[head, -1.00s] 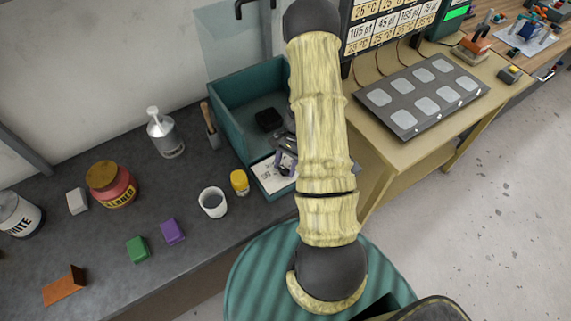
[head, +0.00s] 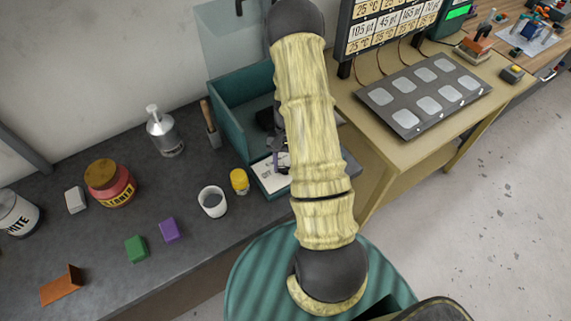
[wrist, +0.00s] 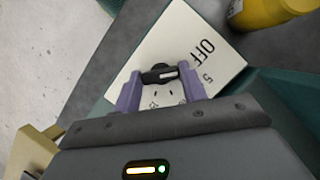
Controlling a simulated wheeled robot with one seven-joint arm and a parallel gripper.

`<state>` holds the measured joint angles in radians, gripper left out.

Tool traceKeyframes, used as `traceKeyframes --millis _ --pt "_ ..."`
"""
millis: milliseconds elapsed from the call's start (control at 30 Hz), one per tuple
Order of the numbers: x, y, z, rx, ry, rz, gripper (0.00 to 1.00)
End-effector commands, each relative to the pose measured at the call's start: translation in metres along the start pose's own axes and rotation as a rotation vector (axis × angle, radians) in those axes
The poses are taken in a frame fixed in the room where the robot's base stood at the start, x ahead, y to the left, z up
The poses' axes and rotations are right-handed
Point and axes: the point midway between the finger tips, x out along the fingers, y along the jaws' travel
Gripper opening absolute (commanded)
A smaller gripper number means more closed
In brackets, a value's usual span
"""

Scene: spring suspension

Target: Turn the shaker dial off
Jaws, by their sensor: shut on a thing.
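The shaker dial (wrist: 148,77) is a small dark bar-shaped knob with a white line on its right part in the wrist view. It sits on a white panel (wrist: 188,27) with the printed marks OFF (wrist: 207,47) and 5 (wrist: 208,78), seen upside down. OFF lies up and right of the knob. My gripper (wrist: 160,88) has purple fingers on both sides of the knob and is shut on it. In the head view the panel (head: 268,176) is at the front of the shaker box, and my arm hides the dial and most of my gripper (head: 281,158).
The teal box (head: 228,125) stands behind the panel. A yellow jar (head: 239,182) and white cup (head: 212,202) stand close on its left. A brush (head: 209,123) is near the box's left side. A wooden table with a grey plate (head: 385,100) is at right.

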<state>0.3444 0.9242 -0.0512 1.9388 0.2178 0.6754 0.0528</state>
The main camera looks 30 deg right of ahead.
Motion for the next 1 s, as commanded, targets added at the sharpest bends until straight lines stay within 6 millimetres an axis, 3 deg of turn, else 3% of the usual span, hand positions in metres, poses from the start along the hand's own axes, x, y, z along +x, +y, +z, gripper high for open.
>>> traceKeyframes --millis 400,933,967,1000 --pt "-0.0022 -0.0024 -0.0013 -0.225 0.007 0.092 0.19" --pt "-0.0031 -0.0026 -0.0015 -0.255 0.008 0.104 0.19" --pt "-0.0031 -0.0027 -0.0015 -0.255 0.008 0.104 0.46" --pt "-0.0031 -0.0027 -0.0015 -0.255 0.008 0.104 0.54"
